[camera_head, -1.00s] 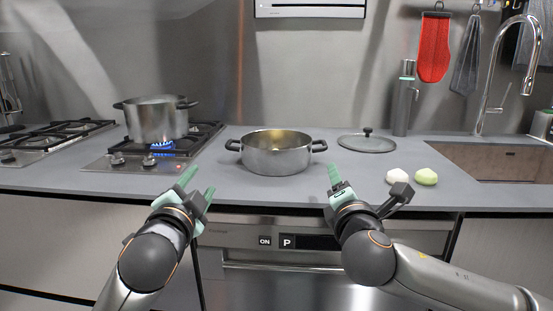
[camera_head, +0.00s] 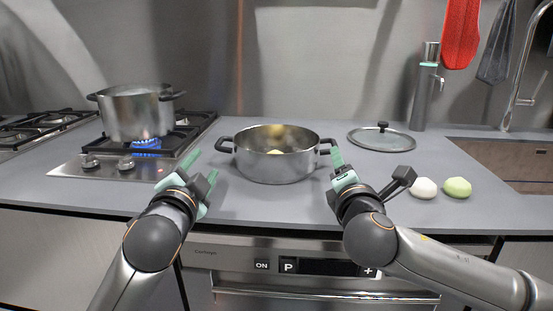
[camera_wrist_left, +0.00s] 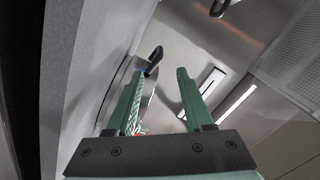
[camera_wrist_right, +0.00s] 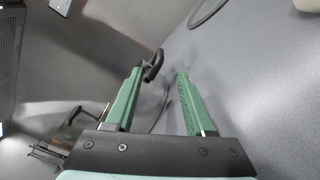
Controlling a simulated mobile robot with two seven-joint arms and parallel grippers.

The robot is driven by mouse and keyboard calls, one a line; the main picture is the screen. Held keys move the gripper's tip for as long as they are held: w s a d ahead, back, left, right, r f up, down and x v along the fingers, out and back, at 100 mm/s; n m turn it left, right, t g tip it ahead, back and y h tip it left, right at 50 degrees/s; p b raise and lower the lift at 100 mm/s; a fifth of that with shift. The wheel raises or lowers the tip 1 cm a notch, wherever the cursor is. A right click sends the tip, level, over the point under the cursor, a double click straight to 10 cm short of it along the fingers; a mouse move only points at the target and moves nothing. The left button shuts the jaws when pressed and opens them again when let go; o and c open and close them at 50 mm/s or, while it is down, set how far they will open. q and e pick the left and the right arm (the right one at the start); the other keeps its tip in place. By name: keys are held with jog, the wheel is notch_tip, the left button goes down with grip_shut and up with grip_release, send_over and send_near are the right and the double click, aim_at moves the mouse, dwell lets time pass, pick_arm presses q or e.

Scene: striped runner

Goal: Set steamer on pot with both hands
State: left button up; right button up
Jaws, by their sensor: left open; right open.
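The steamer is a steel, two-handled vessel (camera_head: 278,165) on the counter at centre, with something pale yellow inside. The steel pot (camera_head: 138,118) stands on the lit burner at left. My left gripper (camera_head: 204,165) is open and empty, in front of and left of the steamer's left handle (camera_head: 226,144). A black handle (camera_wrist_left: 154,60) shows beyond its fingers in the left wrist view. My right gripper (camera_head: 337,161) is open, close to the steamer's right handle (camera_head: 328,145). That handle also shows near its fingertips in the right wrist view (camera_wrist_right: 152,66); contact cannot be told.
A glass lid (camera_head: 381,138) lies behind and right of the steamer. A white bun (camera_head: 423,188) and a green bun (camera_head: 457,187) sit at right, beside my right arm. A tall grey bottle (camera_head: 423,95) and the sink (camera_head: 500,163) are farther right. Counter between stove and steamer is clear.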

aim_at(215, 147)
pick_arm(q)
jog(key=w, duration=0.8)
jog(key=w+d, duration=0.1)
jog(key=w, duration=0.3)
jog(key=shift+w, duration=0.25)
pick_arm(e)
jog(key=w, duration=0.8)
jog(key=w+d, duration=0.1)
jog(key=w, duration=0.3)
jog(key=shift+w, duration=0.25)
pick_arm(q)
jog(key=shift+c, duration=0.2)
grip_shut()
pick_arm(e)
grip_shut()
pick_arm(q)
jog(key=shift+a+r, duration=0.1)
pick_arm(e)
jog(key=shift+f, duration=0.1)
pick_arm(q)
jog(key=shift+r, duration=0.1)
